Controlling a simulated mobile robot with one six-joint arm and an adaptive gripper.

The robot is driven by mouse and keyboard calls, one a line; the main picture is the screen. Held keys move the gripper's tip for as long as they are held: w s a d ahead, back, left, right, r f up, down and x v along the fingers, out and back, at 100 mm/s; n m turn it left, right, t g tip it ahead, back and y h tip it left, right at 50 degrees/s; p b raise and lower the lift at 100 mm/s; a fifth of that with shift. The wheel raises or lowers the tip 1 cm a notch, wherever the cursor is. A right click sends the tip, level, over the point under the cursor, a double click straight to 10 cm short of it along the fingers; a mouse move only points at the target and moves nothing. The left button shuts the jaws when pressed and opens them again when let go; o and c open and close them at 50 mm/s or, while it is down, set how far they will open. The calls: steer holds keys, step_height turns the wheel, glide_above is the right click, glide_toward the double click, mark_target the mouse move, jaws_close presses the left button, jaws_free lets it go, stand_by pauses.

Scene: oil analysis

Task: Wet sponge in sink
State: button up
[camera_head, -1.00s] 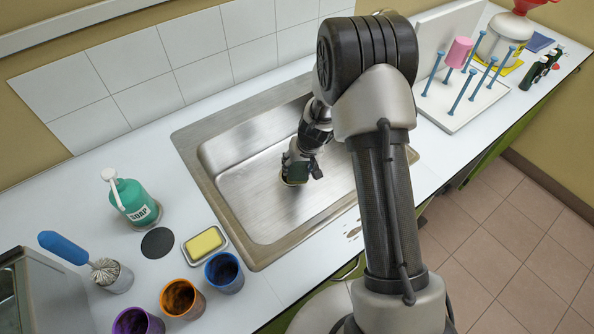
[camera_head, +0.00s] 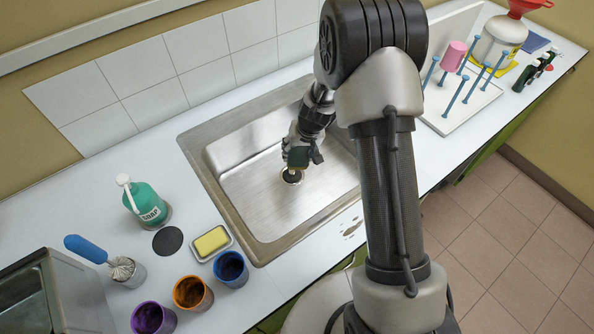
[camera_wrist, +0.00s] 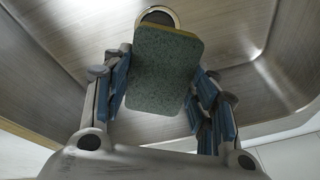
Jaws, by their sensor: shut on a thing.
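My gripper (camera_wrist: 160,85) is shut on a sponge (camera_wrist: 167,72) with a green scouring face and a thin yellow edge. The sponge sits between the two blue-padded fingers. In the head view the dark green sponge (camera_head: 297,158) hangs from my gripper inside the steel sink (camera_head: 252,196), just behind the round drain (camera_head: 292,176). The drain also shows in the wrist view (camera_wrist: 158,16), partly covered by the sponge. My arm hides the sink's right part, and no faucet or water stream is visible.
Left of the sink stand a green soap bottle (camera_head: 148,204), a yellow block in a dish (camera_head: 211,241), a brush in a cup (camera_head: 125,272) and blue (camera_head: 229,270), orange (camera_head: 192,293) and purple (camera_head: 152,318) cups. A pegged drying rack (camera_head: 458,105) stands to the right.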

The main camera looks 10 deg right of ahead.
mark_target(298, 153)
steer(key=shift+r+p, duration=2.65)
steer(key=shift+r, duration=1.15)
step_height(298, 153, up, 4)
steer(key=p, duration=0.2)
steer(key=shift+p, duration=0.3)
